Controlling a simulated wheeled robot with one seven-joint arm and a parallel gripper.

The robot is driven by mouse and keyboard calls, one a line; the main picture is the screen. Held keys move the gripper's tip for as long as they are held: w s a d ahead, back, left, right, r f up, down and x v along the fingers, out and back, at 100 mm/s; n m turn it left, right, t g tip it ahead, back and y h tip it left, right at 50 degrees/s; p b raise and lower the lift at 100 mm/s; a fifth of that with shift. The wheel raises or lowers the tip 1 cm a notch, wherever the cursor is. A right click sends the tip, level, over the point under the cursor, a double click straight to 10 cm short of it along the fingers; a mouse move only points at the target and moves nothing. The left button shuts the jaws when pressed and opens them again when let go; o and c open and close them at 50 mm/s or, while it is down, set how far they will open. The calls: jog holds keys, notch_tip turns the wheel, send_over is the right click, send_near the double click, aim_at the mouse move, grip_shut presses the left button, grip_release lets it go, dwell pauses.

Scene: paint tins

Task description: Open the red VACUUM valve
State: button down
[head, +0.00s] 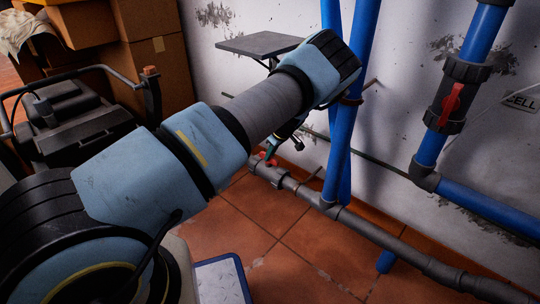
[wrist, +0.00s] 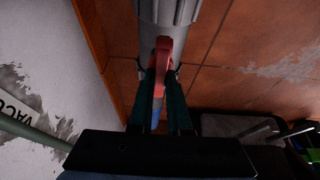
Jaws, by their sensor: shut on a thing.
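The red valve handle (wrist: 162,58) sits on a grey pipe (wrist: 168,12) in the wrist view, and a label partly reading "VACU" (wrist: 18,116) shows on the wall at the left. My gripper (wrist: 162,76) is shut on this handle, one dark green finger on each side. In the wrist view the handle looks roughly in line with the pipe; its exact turn is hard to tell. In the head view my gripper (head: 270,153) reaches down behind my arm to the low grey pipe (head: 310,196), where small red parts of the handle (head: 263,156) show.
Another red valve handle (head: 450,104) is on the blue pipe at the right, near a label ending "CELL" (head: 522,101). Vertical blue pipes (head: 338,160) stand close right of my gripper. A grey shelf (head: 258,44) is on the wall behind. A black machine (head: 75,125) and cardboard boxes (head: 155,60) are at the left.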

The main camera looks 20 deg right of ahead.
dwell(0.3)
jog(key=c, duration=0.9)
grip_release()
jog(key=shift+o, duration=0.2)
jog(key=p+v, duration=0.3)
jog(key=v, duration=0.7)
jog(key=shift+r+p, duration=0.3)
jog(key=shift+r, duration=0.05)
jog(key=shift+s+d, duration=0.1)
